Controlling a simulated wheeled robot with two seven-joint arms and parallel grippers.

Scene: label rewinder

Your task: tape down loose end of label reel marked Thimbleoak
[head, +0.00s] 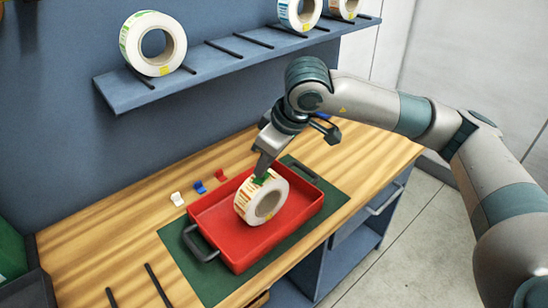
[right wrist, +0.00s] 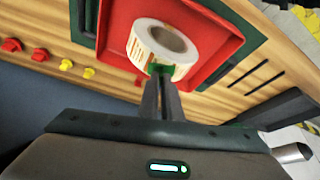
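A white label reel (head: 262,198) with orange-brown print stands on its rim, tilted, inside the red tray (head: 208,213). The reel also shows in the right wrist view (right wrist: 147,46). Its marking is too small to read, and I cannot make out a loose end. My right gripper (head: 261,172) points down at the reel's upper rim. Its fingers are close together on a small green tab (right wrist: 161,70), which appears to touch the reel's outer surface. The fingertips partly hide the tab. My left gripper is not in view.
The tray lies on a green mat (head: 178,253). More reels stand on the blue wall shelf (head: 215,72). Bare wood lies left of the mat.

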